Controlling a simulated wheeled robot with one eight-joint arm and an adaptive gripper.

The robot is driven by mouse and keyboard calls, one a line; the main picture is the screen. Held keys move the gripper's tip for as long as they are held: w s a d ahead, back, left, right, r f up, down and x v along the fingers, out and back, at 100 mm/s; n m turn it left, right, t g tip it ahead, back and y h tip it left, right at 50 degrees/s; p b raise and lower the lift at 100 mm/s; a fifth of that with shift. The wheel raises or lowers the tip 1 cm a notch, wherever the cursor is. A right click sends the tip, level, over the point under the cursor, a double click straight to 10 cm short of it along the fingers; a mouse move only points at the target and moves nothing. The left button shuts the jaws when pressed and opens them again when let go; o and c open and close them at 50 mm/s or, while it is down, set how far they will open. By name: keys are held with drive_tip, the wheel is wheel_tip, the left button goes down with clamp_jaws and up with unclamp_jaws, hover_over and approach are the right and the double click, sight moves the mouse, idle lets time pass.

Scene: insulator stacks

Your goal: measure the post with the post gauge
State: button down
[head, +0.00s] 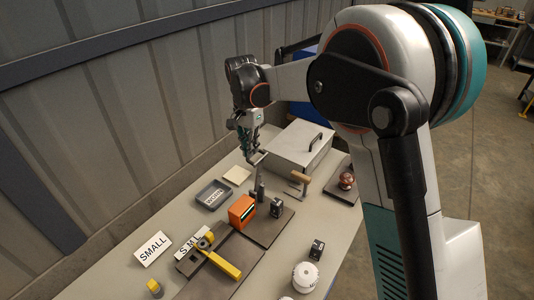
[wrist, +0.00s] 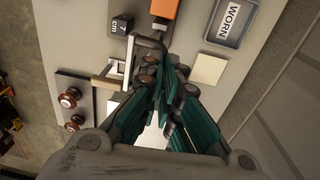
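My gripper (head: 257,150) hangs over the far part of the table, left of the grey box. In the wrist view its fingers (wrist: 165,72) are close together on one end of a dark angled bracket, seemingly the post gauge (wrist: 150,41). The bracket sticks out past the fingertips towards the dark cube marked 7 cm (wrist: 122,25). In the head view a slim grey upright, possibly the post (head: 260,186), stands just below the gripper, behind the orange block (head: 242,211). I cannot tell whether the bracket touches it.
The lidded grey box (head: 298,147) and a wooden-handled tool (head: 299,181) stand to the right. A WORN tray (head: 212,193) and a pale square pad (head: 237,175) lie left. Brown insulators (head: 347,180) sit far right. A yellow-handled tool (head: 220,262) lies at the front.

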drive_tip(key=w+a+f, duration=0.2)
drive_tip(key=a+f, duration=0.1)
drive_tip(key=a, duration=0.1)
drive_tip(key=shift+w+a+f, duration=0.2)
drive_tip(key=shift+a+f, duration=0.1)
drive_tip(key=shift+a, duration=0.15)
drive_tip(key=c, duration=2.3)
unclamp_jaws()
drive_tip(key=o, duration=0.6)
drive_tip(key=shift+o, duration=1.1)
drive_tip(key=shift+w+a+f, duration=0.45)
drive_tip(key=shift+o, duration=1.3)
drive_tip(key=shift+a, duration=0.25)
drive_tip(key=shift+s+a+r, duration=0.1)
drive_tip(key=c, duration=0.5)
drive_tip(key=shift+o, duration=0.2)
drive_tip(key=shift+w+d+r, duration=0.1)
drive_tip(key=shift+w+d, duration=0.1)
